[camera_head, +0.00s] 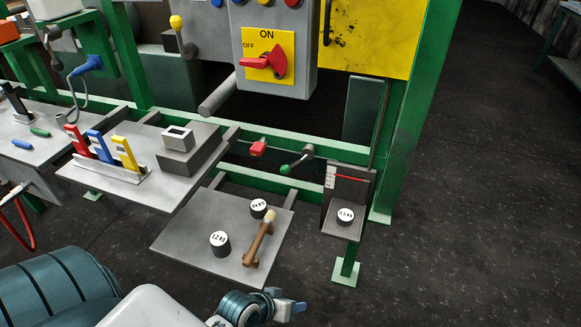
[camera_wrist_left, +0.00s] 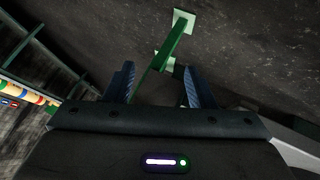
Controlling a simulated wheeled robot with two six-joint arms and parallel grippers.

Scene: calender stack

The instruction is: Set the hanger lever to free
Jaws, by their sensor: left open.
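Two small levers sit by the green lower rail in the head view: one with a red knob (camera_head: 258,148) and one with a green knob (camera_head: 285,168) on a grey pivot. A third lever with a yellow knob (camera_head: 177,22) stands upright higher up. No label shows which is the hanger lever. My left gripper (camera_head: 286,299) is low at the bottom, below and apart from these levers. In the left wrist view its two fingers (camera_wrist_left: 159,84) are spread and empty, with a green post (camera_wrist_left: 174,43) and its foot plate beyond. My right gripper is not in view.
A low grey plate (camera_head: 185,239) holds two labelled weights and a brown-handled tool (camera_head: 259,238). A scale bracket (camera_head: 350,185) with another weight stands right. A grey box with a red switch (camera_head: 262,63) hangs above. Dark floor is open at right.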

